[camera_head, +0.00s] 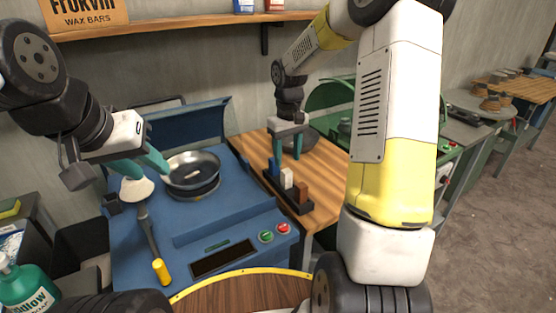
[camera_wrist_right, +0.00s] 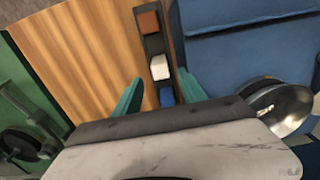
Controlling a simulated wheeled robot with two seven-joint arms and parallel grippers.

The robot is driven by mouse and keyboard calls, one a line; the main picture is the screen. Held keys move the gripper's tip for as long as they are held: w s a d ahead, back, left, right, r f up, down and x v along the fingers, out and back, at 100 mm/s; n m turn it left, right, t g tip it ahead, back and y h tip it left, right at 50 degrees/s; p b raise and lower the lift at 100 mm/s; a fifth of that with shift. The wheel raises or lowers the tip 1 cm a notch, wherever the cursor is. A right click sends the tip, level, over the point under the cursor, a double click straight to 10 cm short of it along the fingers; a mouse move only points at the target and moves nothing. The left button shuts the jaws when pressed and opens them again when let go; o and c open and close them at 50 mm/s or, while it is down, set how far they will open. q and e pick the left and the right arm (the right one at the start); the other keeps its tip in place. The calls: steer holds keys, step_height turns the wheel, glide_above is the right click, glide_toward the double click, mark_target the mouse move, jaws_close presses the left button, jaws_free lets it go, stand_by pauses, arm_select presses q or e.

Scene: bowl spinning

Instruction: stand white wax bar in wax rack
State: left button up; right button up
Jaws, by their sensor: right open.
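The white wax bar (camera_head: 287,179) stands upright in the middle of the dark wax rack (camera_head: 271,180), between a blue bar (camera_head: 275,166) and a brown bar (camera_head: 300,192). The right wrist view also shows the white bar (camera_wrist_right: 160,67) in the rack (camera_wrist_right: 154,43). My right gripper (camera_head: 288,157) is open and empty, pointing down just behind the rack's blue end. In the right wrist view the white bar shows beyond its two parted teal fingers (camera_wrist_right: 160,92), not gripped.
A metal bowl (camera_head: 193,170) sits on the blue machine (camera_head: 165,265). A green hooded machine (camera_head: 325,100) is behind the wooden table (camera_head: 325,160). A soap bottle (camera_head: 25,285) is at the lower left.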

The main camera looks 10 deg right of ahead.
mark_target(287, 171)
steer(key=s+r+m+t, duration=0.1)
steer(key=s+r+t, duration=0.2)
steer(key=s+r, duration=0.95)
steer(key=s+a+r+m+t+y, duration=0.2)
steer(key=s+r+t, duration=0.1)
steer(key=s, duration=0.8)
steer(key=shift+s+r, duration=0.35)
steer(key=shift+r, duration=0.2)
